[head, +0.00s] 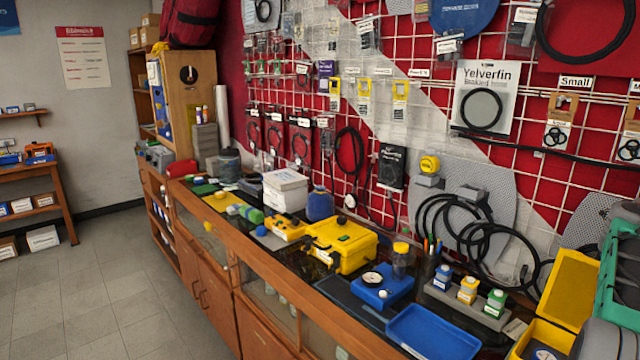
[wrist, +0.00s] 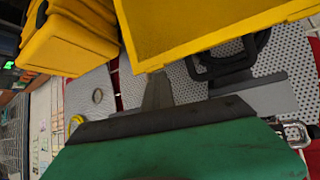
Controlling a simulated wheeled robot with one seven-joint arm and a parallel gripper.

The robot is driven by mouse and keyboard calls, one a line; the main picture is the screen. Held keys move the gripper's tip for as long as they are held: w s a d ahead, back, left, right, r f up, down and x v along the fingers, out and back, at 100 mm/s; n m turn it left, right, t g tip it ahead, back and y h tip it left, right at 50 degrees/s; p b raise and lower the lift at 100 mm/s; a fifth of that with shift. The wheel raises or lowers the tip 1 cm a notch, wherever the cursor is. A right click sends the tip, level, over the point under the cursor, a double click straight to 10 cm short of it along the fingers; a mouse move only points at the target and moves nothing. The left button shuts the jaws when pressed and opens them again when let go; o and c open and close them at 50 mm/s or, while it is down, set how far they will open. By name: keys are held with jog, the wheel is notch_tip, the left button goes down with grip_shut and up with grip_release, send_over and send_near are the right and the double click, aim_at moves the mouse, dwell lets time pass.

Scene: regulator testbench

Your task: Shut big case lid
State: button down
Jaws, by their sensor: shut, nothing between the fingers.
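The big yellow case stands open at the lower right of the head view. Its lid (head: 572,288) is raised, and its base (head: 540,338) is cut off by the frame's lower edge. In the wrist view a large yellow panel (wrist: 205,28), apparently part of this case, fills the top. My gripper (wrist: 157,88) shows there as a narrow grey shape, shut and empty, just below the panel's edge. I cannot tell whether it touches the panel. I cannot make out my gripper in the head view.
A closed yellow case (head: 342,245), a blue tray (head: 433,330) and small labelled bottles (head: 467,290) stand on the counter left of the open case. A teal shape (head: 608,275) fills the right edge. Black hoses (head: 470,230) hang on the pegboard behind.

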jog(key=f, duration=0.2)
jog(key=shift+s+a+f, duration=0.1)
jog(key=shift+s+f, duration=0.1)
jog(key=shift+f, duration=0.1)
jog(key=s+a+b, duration=1.1)
jog(key=a+b, duration=0.2)
jog(key=b, duration=0.1)
jog(key=shift+s+r, duration=0.2)
dwell(1.5)
notch_tip(320, 180, up, 6)
jog(key=p, duration=0.5)
jog(key=shift+p, duration=0.3)
